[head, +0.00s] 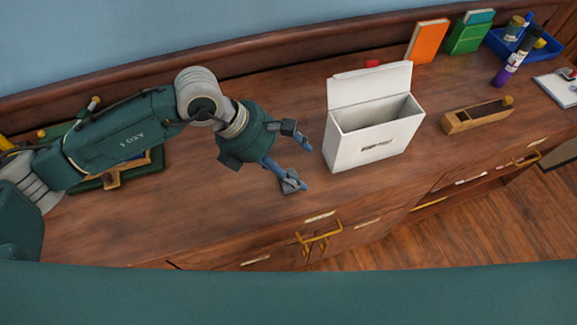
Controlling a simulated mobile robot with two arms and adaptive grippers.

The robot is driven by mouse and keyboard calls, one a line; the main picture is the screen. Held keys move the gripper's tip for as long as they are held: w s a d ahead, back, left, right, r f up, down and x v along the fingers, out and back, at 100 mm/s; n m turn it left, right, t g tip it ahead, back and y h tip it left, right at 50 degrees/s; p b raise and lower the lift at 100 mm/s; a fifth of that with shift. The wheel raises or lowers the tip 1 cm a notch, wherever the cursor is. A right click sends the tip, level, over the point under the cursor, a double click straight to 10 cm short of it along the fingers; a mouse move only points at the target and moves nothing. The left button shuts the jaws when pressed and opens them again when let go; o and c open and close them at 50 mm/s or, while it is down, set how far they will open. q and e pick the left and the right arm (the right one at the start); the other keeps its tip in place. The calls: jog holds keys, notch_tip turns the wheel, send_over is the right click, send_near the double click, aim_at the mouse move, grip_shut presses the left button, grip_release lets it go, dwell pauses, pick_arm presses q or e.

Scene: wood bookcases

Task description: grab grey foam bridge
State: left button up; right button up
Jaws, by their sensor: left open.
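A small grey piece (292,185), which looks like the grey foam bridge, lies on the wooden counter near its front edge. It is partly hidden by a blue finger of my left gripper (294,160). The left gripper is open and tilted down from the left, with one finger at the grey piece and the other farther back, near the white box. I cannot tell whether the finger touches the piece. My right gripper is out of view.
An open white box (370,140) stands just right of the gripper. A wooden block plane (477,117), orange book (427,41), green book (469,38) and blue tray (498,47) stand farther right. Counter (180,215) left of the gripper is clear. Drawers with brass handles (319,238) are below.

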pick_arm(q)
jog(key=w+a+f+y, duration=0.1)
jog(key=w+a+y, duration=0.15)
jog(key=a, duration=0.25)
jog(key=p, duration=0.2)
send_over(287, 188)
jog(key=w+a, duration=0.2)
notch_tip(287, 188, down, 5)
jog(key=shift+w+f+t, duration=0.15)
jog(key=shift+f+t, duration=0.15)
jog(key=shift+t, duration=0.1)
jog(key=p+x, duration=0.2)
jog(key=x, duration=0.2)
jog(key=shift+d+f, duration=0.15)
jog(key=shift+f, duration=0.35)
jog(key=c, duration=1)
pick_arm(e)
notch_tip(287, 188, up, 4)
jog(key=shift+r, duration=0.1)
